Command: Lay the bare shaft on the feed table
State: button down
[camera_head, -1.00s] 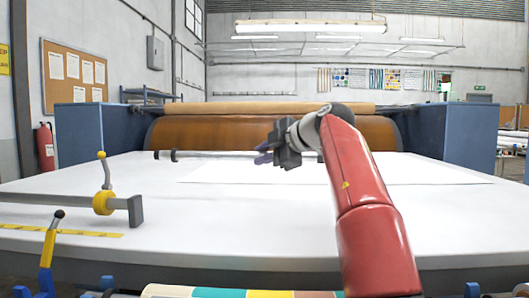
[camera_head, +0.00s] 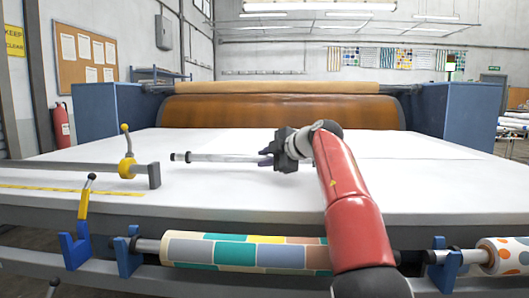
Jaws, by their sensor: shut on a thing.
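The bare shaft (camera_head: 223,157) is a thin grey metal rod with dark rings near its left end. It lies crosswise in the picture, over the white feed table (camera_head: 240,190). My gripper (camera_head: 270,155) is shut on it toward its right side. The shaft's right end is hidden behind my gripper and red arm. I cannot tell whether the shaft touches the table top or hangs a little above it.
A grey bar with a yellow clamp (camera_head: 127,168) stands on the table's left. A patterned roll (camera_head: 240,252) sits in blue brackets along the front edge. A spotted roll (camera_head: 504,256) is at right. The brown press drum (camera_head: 285,112) stands behind. The table's middle is clear.

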dwell(0.3)
jog(key=c, duration=1.2)
grip_release()
jog(key=shift+f, duration=0.1)
jog(key=v, duration=0.7)
jog(key=shift+s+d+b, duration=0.25)
jog(key=shift+d+b, duration=0.05)
jog(key=shift+b, duration=0.05)
